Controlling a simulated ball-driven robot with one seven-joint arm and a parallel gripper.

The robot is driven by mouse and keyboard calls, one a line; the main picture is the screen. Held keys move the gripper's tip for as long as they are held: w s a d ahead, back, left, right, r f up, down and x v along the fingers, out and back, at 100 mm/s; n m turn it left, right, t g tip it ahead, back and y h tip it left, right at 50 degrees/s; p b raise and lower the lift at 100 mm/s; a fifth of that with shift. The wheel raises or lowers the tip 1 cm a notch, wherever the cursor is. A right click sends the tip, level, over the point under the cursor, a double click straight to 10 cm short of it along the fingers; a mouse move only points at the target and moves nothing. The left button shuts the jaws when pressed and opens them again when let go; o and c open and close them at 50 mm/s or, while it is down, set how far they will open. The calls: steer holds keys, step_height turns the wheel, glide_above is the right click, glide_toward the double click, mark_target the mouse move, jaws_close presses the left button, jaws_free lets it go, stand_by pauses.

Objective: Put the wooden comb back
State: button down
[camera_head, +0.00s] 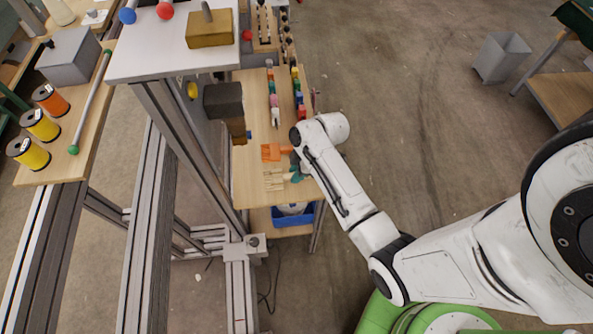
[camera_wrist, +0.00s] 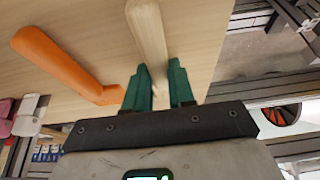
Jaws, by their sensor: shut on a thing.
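The wooden comb (camera_head: 273,180) is pale, with tines pointing left, at the near end of the wooden table in the head view. Its rounded handle (camera_wrist: 148,35) shows in the wrist view, running down between the green fingers. My gripper (camera_wrist: 160,92) is shut on the wooden comb; in the head view my gripper (camera_head: 296,172) is at the comb's right end, partly hidden by my wrist. I cannot tell whether the comb touches the table.
An orange comb-like tool (camera_head: 271,152) lies just beyond the wooden comb; its handle (camera_wrist: 55,55) is left of my fingers in the wrist view. Coloured items (camera_head: 299,90) line the table farther back. A dark block (camera_head: 224,100) overhangs on the left. A blue bin (camera_head: 306,215) sits below.

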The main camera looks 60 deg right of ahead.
steer(key=shift+f, duration=0.1)
steer(key=c, duration=0.9)
jaws_free()
steer(key=shift+o, duration=0.5)
steer(key=o, duration=0.3)
steer(key=shift+p+v, duration=1.15)
steer(key=shift+v, duration=3.65)
